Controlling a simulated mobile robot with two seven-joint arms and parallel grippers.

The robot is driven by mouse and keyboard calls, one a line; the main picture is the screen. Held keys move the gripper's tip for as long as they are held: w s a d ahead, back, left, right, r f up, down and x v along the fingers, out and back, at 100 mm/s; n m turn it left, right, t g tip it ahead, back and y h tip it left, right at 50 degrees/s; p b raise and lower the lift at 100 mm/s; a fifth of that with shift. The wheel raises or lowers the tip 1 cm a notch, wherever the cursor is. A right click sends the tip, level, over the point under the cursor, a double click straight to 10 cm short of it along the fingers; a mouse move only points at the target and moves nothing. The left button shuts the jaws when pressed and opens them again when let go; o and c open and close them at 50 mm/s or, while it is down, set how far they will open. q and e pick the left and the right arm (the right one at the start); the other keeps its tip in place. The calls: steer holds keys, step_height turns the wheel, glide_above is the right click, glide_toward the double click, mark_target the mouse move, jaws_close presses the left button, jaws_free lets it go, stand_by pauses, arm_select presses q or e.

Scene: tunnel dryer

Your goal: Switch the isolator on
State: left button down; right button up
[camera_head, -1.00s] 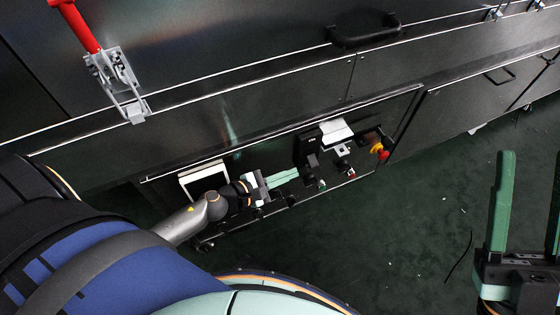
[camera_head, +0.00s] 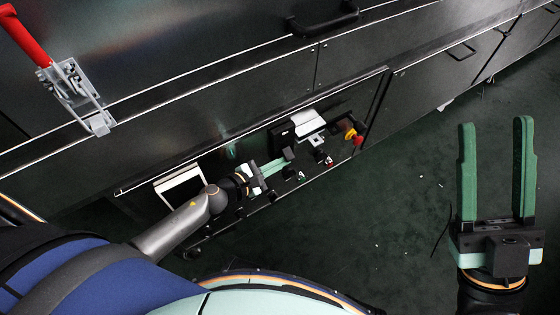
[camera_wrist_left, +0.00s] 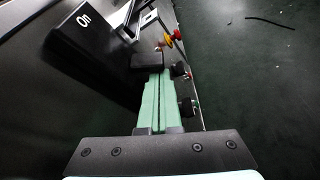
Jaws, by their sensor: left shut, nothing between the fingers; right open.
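The isolator is a black box with a white "On" mark (camera_wrist_left: 82,38) at upper left in the left wrist view. It also shows on the control panel in the head view (camera_head: 280,140). A black block, apparently its handle (camera_wrist_left: 148,61), sits right at my left fingertips. My left gripper (camera_head: 284,160) has its green fingers shut together with nothing between them; they show in the left wrist view (camera_wrist_left: 158,76). The tips meet or nearly meet the block; contact is unclear. My right gripper (camera_head: 495,122) is open and empty, over the floor at right.
Right of the isolator are a pale bracket (camera_head: 310,122), small knobs (camera_head: 302,175) and a red-and-yellow emergency stop (camera_head: 357,137). A white-framed screen (camera_head: 178,188) is at the panel's left. A red-handled clamp (camera_head: 75,88) is above. The dark floor is open at right.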

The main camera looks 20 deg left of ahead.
arm_select(q)
steer(key=shift+s+d+r+n+p, duration=0.15)
steer(key=shift+r+n+p, duration=0.1)
steer(key=shift+n+p, duration=0.25)
arm_select(e)
steer(key=shift+d+r, duration=0.1)
steer(key=shift+r, duration=0.55)
arm_select(q)
steer(key=shift+s+d+r+n+g+h+p, duration=0.1)
steer(key=shift+d+r+n+g+h+p, duration=0.1)
steer(key=shift+r+n+g+h+p, duration=0.3)
steer(key=shift+s+d+r+n+g+h+p, duration=0.1)
steer(key=shift+d+r+n+g+h+p, duration=0.15)
steer(key=shift+n+p, duration=0.35)
steer(key=shift+a+r, duration=0.1)
steer(key=shift+r, duration=0.05)
arm_select(e)
step_height(320, 180, up, 2)
steer(key=shift+d+r+n, duration=0.1)
steer(key=shift+n, duration=0.2)
arm_select(q)
steer(key=shift+r, duration=0.1)
arm_select(e)
steer(key=shift+r, duration=0.1)
arm_select(q)
steer(key=shift+r+p, duration=0.65)
steer(key=shift+r, duration=0.05)
arm_select(e)
steer(key=shift+r, duration=0.6)
